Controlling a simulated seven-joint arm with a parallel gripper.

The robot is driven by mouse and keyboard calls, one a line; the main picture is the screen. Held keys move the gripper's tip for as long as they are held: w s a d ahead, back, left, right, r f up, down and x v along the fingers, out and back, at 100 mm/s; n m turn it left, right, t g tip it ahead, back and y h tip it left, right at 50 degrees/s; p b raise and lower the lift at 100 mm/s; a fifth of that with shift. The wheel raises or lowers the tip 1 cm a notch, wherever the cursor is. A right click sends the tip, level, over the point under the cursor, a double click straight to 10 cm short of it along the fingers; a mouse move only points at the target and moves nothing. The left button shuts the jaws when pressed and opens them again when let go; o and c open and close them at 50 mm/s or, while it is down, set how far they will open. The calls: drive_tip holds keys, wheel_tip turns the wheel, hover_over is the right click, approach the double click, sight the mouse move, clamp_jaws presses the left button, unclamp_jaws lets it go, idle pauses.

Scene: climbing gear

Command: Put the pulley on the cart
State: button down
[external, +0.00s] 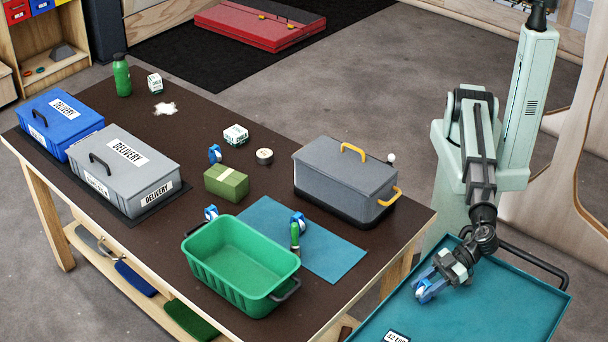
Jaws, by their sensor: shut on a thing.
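The cart (520,311) has a teal top with a raised rim and a dark handle, at the lower right. My gripper (430,286) is low over the left part of the cart top. It is shut on a blue and white pulley (423,293). The fingers partly cover the pulley, and I cannot tell whether it touches the cart. Other blue and white pulley-like pieces are on the table: one (215,154) near the middle, one (210,212) behind the green bin, and one (298,220) on the teal mat.
The brown table (190,205) holds a green bin (240,262), a grey case (345,175) with yellow handles, grey and blue delivery boxes, a green block (227,183) and a green bottle (122,75). A label card (396,337) lies on the cart's front part. The cart's right part is clear.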

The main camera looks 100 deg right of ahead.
drive_tip(key=shift+f, duration=0.25)
drive_tip(key=shift+d+f, duration=0.15)
drive_tip(key=shift+f, duration=0.2)
drive_tip(key=c, duration=0.7)
unclamp_jaws()
drive_tip(key=shift+r, duration=0.35)
drive_tip(key=r+v, duration=0.1)
drive_tip(key=v, duration=1.1)
drive_tip(key=shift+a, duration=0.25)
